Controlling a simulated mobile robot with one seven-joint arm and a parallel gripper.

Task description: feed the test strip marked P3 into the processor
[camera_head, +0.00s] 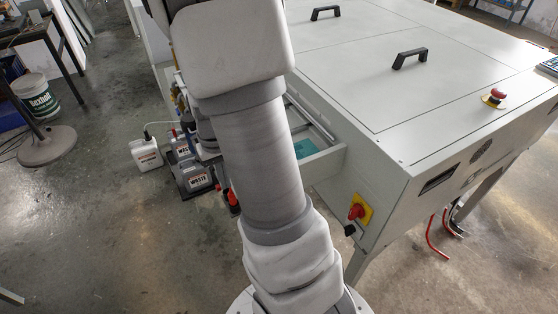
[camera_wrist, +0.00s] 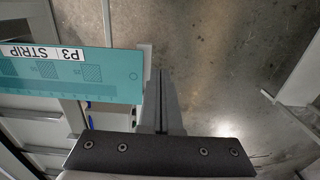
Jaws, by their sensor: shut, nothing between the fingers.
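The teal test strip (camera_wrist: 100,70) lies in the upper left of the wrist view. Its white label reads "P3 STRIP" upside down. Its left end runs out of the picture. My gripper (camera_wrist: 161,78) is shut and empty, its fingers just right of the strip's right end; I cannot tell whether they touch it. In the head view my arm hides the gripper, and a teal patch (camera_head: 307,148) shows in the open feed end of the processor (camera_head: 400,165), probably part of the strip.
The processor has black lid handles (camera_head: 409,58), a red emergency button (camera_head: 494,97) and a red-yellow switch (camera_head: 358,212) near the feed end. White (camera_head: 146,154) and dark (camera_head: 194,178) containers stand on the floor beside it. Bare floor lies right of my fingers in the wrist view.

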